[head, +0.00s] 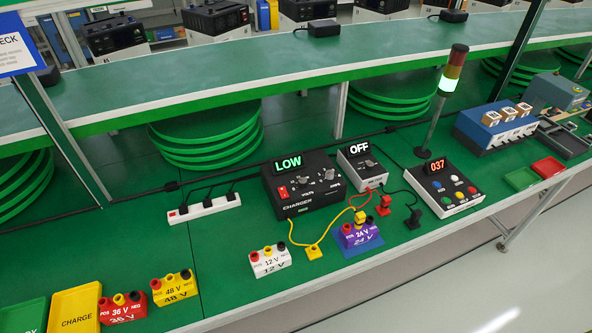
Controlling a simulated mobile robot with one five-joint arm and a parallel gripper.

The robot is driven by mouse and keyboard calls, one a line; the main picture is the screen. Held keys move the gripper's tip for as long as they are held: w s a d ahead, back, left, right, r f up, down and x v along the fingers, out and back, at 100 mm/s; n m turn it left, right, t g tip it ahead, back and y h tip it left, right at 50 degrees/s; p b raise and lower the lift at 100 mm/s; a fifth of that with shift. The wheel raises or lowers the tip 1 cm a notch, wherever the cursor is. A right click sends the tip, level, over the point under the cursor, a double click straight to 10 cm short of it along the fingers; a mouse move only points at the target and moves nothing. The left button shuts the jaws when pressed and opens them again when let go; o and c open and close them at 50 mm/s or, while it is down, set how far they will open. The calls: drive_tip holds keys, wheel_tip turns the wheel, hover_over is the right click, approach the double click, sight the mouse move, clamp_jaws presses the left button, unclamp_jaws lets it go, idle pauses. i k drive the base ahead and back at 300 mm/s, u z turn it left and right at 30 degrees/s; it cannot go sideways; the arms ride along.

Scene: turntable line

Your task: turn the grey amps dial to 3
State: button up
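The black charger box (312,208) stands on the green bench in the middle of the head view, with a lit green LOW display (288,163) on top. Its sloped face carries a red switch (282,191) and two grey knobs, a left one (305,179) and a right one (329,174). The left knob's label seems to read VOLTS. The right knob appears to be the amps dial, but its label and scale numbers are too small to read, so I cannot tell its setting. My gripper is not in view.
A smaller box (357,177) with an OFF display and its own knob stands close right of the charger. Yellow and red cables run in front to a purple 24 V block (359,239). A white 12 V block (270,262) sits nearer. An upper shelf (250,68) runs behind.

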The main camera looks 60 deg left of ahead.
sight(329, 175)
drive_tip(key=u, duration=0.65)
drive_tip(key=k, duration=0.15)
drive_tip(key=u, duration=2.4)
drive_tip(key=i, duration=1)
drive_tip(key=u, duration=0.3)
